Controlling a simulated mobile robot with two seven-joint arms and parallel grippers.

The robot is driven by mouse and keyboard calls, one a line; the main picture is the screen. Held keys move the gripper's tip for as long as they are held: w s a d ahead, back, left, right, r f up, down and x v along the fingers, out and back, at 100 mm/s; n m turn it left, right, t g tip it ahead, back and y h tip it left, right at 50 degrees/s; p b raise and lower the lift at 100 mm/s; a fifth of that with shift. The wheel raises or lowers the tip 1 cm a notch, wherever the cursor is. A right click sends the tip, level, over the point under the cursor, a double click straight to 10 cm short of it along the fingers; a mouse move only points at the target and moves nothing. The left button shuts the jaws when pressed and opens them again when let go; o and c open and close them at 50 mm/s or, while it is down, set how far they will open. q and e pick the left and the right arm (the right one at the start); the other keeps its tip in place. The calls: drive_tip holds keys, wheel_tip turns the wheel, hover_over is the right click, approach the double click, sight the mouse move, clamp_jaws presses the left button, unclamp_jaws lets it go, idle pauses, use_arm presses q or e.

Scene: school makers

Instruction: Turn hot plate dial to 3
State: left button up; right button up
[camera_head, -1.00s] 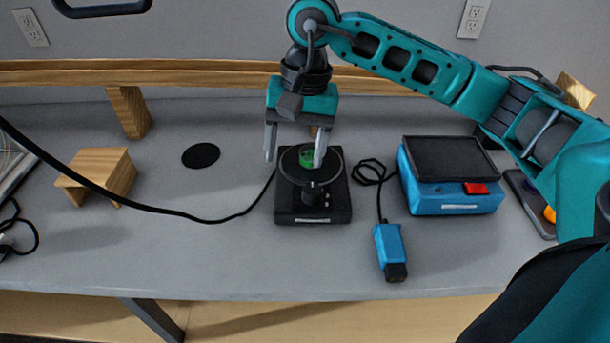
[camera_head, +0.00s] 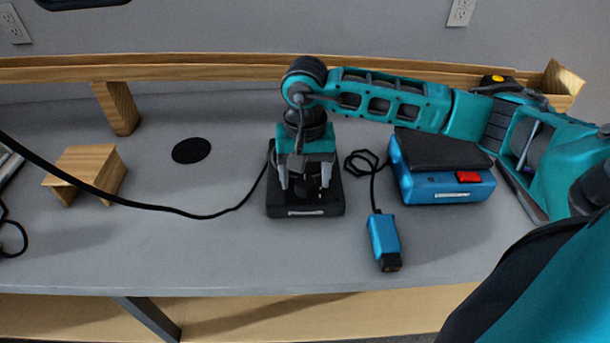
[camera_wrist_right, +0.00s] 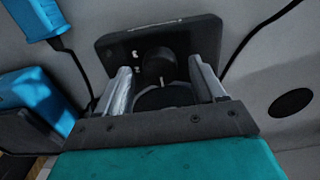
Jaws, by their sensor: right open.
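The black hot plate (camera_head: 330,205) sits on the grey bench in the middle of the head view. Its round dial (camera_wrist_right: 159,62) shows in the right wrist view, on the front part of the hot plate, between my fingers. My right gripper (camera_head: 304,186) is over the hot plate, pointing down, with its two grey fingers apart on either side of the dial. In the right wrist view the right gripper (camera_wrist_right: 162,75) frames the dial with gaps showing on both sides. The round plate is mostly hidden under the gripper. My left gripper is out of view.
A blue box with a red switch (camera_head: 445,190) stands right of the hot plate. A blue handheld tool (camera_head: 384,241) on a black cable lies in front of it. The front middle is clear.

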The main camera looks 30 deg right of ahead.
drive_tip(key=shift+f, duration=0.25)
drive_tip(key=c, duration=1.1)
drive_tip(key=shift+o, duration=0.2)
